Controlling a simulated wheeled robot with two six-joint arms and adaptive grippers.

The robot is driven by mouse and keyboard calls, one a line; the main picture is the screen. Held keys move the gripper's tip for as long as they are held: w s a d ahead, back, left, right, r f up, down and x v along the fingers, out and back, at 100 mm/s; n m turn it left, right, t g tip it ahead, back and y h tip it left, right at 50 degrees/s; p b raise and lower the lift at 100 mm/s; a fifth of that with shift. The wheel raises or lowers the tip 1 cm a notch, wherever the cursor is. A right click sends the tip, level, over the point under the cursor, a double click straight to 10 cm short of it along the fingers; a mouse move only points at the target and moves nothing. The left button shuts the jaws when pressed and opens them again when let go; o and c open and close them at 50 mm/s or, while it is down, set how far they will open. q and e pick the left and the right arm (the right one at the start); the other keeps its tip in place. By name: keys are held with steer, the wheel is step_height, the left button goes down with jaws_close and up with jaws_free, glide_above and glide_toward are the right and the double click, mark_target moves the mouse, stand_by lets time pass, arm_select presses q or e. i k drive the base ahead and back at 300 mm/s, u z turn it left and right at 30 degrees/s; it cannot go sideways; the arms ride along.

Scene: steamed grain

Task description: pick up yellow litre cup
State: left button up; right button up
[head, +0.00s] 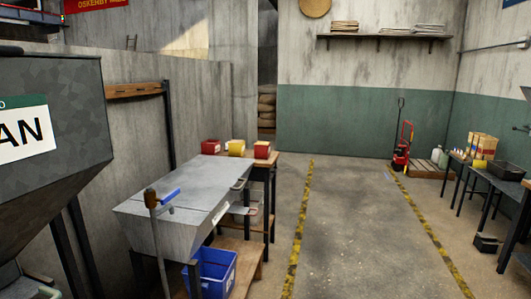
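A small yellow container (237,148), likely the yellow litre cup, stands on a wooden-topped table (273,160) beyond the grey metal bin. It sits between two red containers, one on the left (210,147) and one on the right (262,150). It is far off and small, so its handle and contents cannot be made out. A small yellow item (480,163) also shows on the right-hand table, too small to identify. Neither of my grippers is in view.
A grey metal bin (180,195) with a blue crate (212,270) below stands left of centre. A large hopper (60,125) fills the left. The floor between the yellow-black stripes (298,225) is clear. A red hand truck (400,158) and dark-legged table (510,187) stand right.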

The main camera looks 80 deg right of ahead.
mark_target(237, 147)
steer(key=z, duration=0.3)
steer(key=k, duration=0.75)
steer(key=z, duration=1.6)
steer(key=i, duration=0.7)
steer(key=z, duration=0.9)
steer(key=i, duration=1.9)
steer(key=u, duration=4.55)
